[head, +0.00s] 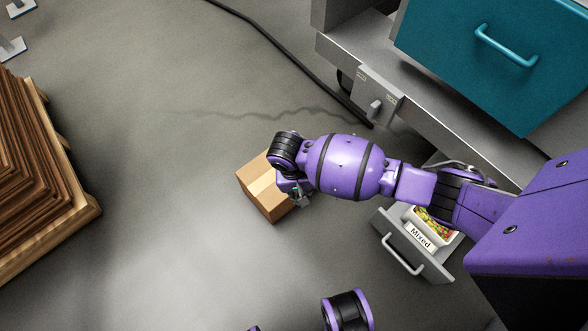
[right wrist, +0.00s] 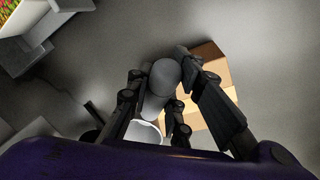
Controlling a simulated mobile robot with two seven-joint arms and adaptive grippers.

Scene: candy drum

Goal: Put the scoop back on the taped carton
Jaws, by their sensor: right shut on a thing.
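The taped carton (head: 254,187) is a small brown box with a pale tape strip, standing on the grey floor. It also shows in the right wrist view (right wrist: 219,72), behind the fingers. My right gripper (head: 296,190) is over the carton's right side in the head view, partly hidden by its own wrist. In the right wrist view my right gripper (right wrist: 163,78) is shut on the grey scoop (right wrist: 164,80), whose pale bowl end points towards the camera. Whether the scoop touches the carton cannot be told. My left gripper is not in view.
An open drawer (head: 400,243) at right holds a tub labelled Mixed (head: 420,238) with colourful candy. A teal drawer cabinet (head: 500,60) stands at upper right. A black cable (head: 290,62) crosses the floor. Stacked brown sheets on a pallet (head: 72,222) are at left.

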